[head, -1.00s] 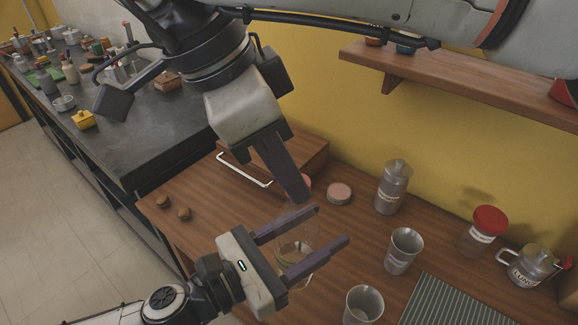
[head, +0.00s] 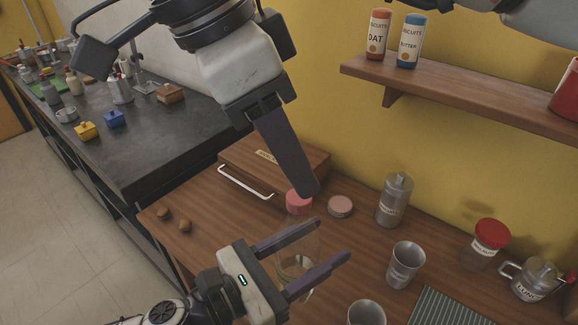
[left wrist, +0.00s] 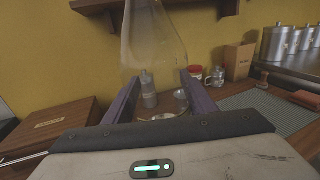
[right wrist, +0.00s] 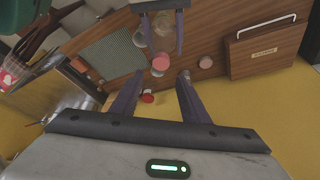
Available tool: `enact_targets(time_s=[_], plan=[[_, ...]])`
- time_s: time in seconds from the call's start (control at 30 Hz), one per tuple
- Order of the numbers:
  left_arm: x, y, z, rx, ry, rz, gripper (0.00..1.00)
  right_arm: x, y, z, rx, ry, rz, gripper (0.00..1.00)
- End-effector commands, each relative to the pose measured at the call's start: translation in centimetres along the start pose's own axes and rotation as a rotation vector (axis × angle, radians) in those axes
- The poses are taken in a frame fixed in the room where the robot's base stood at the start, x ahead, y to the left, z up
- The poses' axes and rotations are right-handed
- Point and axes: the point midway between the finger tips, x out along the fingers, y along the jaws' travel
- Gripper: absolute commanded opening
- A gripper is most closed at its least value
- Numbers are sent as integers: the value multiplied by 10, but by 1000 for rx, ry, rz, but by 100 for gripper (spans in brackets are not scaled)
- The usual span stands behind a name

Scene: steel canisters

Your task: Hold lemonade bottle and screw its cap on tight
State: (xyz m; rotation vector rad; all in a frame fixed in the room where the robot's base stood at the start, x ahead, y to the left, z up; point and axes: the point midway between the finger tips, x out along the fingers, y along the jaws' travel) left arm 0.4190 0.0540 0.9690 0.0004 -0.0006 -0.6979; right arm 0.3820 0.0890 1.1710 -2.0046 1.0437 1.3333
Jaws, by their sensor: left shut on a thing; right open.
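The clear lemonade bottle (head: 312,240) stands upright in my left gripper (head: 335,241), which is shut around its body. It also shows large and see-through in the left wrist view (left wrist: 153,45). The pink-red cap (head: 298,200) is at the top of the bottle; I cannot tell how tight it is. My right gripper (head: 307,191) is open above and beside the cap, one finger overlapping it in the head view. In the right wrist view the cap (right wrist: 160,62) shows beyond the two open fingers, apart from them.
A flat pink lid (head: 340,206), grey canister (head: 394,200), steel cup (head: 405,264) and red-lidded jar (head: 485,243) stand to the right. A wooden box (head: 278,163) with a white handle is behind. A shelf (head: 450,88) holds tins above.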

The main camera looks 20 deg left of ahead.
Motion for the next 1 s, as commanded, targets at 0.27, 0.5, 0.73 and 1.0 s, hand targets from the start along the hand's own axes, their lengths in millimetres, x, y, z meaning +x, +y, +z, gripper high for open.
enact_targets(time_s=[0.27, 0.5, 0.73, 1.0], plan=[[0, 0, 1, 1, -2, 0, 0, 0, 0, 0, -20, -8, 0, 40], [0, 0, 1, 1, -2, 0, 0, -6, 0, -7, -314, -136, -13, 40], [0, 0, 1, 1, -2, 0, 0, -17, 0, -17, -709, -290, -101, 40], [0, 0, 1, 1, -2, 0, 0, -24, 0, -24, -939, -361, -186, 40]])
